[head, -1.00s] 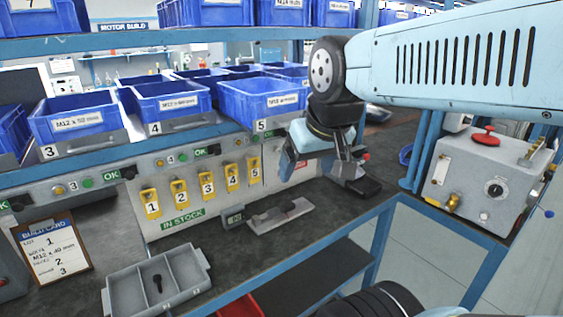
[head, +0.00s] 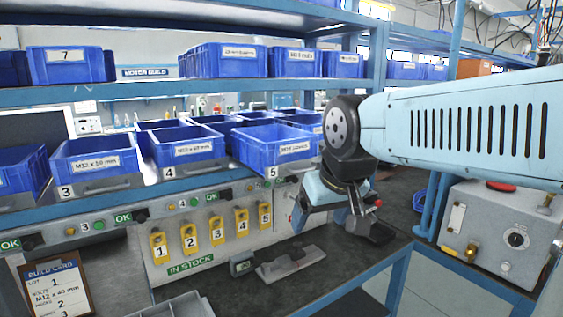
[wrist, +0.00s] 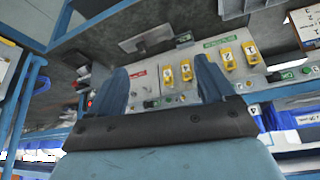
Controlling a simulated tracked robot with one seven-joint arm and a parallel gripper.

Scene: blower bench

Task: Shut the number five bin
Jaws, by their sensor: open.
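The number five bin (head: 272,147) is a blue open-topped bin on a grey base at the right end of the lower bin row in the head view. Its "5" tag (head: 272,172) sits at the lower left of its front. My gripper (head: 312,208) is to the right of and below that bin, in front of the bench panel, apart from the bin and empty. The wrist view shows its two blue fingers spread apart (wrist: 162,82), facing the panel. My arm's wrist stands close to the bin's right side and hides what lies behind it.
Bins three (head: 93,162) and four (head: 186,147) stand to the left. Yellow numbered tags (head: 217,231) hang on the panel below. A grey metal piece (head: 291,264) lies on the bench. A grey control box (head: 500,232) stands at the right. More blue bins fill the upper shelf.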

